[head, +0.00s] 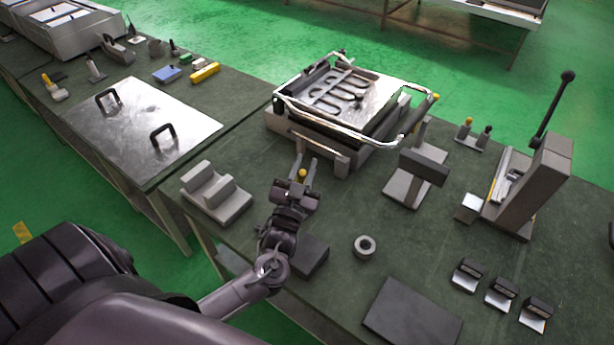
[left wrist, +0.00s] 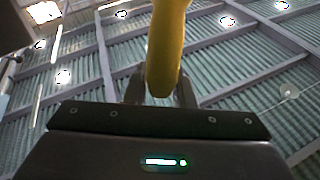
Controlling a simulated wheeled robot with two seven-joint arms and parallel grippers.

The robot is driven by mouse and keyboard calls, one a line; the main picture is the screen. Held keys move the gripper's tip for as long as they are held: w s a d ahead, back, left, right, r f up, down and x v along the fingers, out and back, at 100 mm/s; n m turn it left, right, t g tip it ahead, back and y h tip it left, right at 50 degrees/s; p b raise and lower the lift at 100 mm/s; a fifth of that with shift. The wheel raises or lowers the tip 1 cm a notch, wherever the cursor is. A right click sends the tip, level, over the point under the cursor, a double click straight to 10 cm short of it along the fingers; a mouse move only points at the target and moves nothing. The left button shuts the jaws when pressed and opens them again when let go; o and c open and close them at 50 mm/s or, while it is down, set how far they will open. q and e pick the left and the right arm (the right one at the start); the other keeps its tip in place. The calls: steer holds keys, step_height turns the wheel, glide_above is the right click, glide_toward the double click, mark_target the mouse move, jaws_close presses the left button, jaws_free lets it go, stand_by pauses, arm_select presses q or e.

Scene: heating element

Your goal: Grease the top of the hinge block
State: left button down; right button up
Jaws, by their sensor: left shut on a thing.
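My left gripper (head: 304,170) is shut on a yellow-handled tool (head: 302,174), in front of the heating element fixture (head: 352,92). In the left wrist view the yellow handle (left wrist: 165,45) stands between the two fingers (left wrist: 160,92). The tool's working end is hidden, so I cannot tell if it carries grease or touches anything. A grey block (head: 335,153) at the fixture's front edge lies just beyond the fingertips; I cannot tell whether it is the hinge block. My right gripper is not in view.
A tubular frame (head: 345,130) surrounds the fixture. A stepped grey block (head: 215,192) stands to the left, a grey stand (head: 415,178) to the right.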

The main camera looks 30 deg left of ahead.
mark_target(304, 182)
arm_select(q)
steer(key=shift+f+b, duration=0.55)
steer(key=shift+f, duration=0.2)
step_height(304, 182, down, 4)
steer(key=b, duration=0.3)
steer(key=shift+r, duration=0.2)
steer(key=shift+f+b, duration=0.4)
steer(key=shift+b, duration=0.05)
steer(key=shift+f+b, duration=0.45)
steer(key=shift+f, duration=0.1)
steer(key=shift+s+f, duration=0.1)
steer(key=shift+f, duration=0.1)
stand_by(0.3)
steer(key=shift+r, duration=0.1)
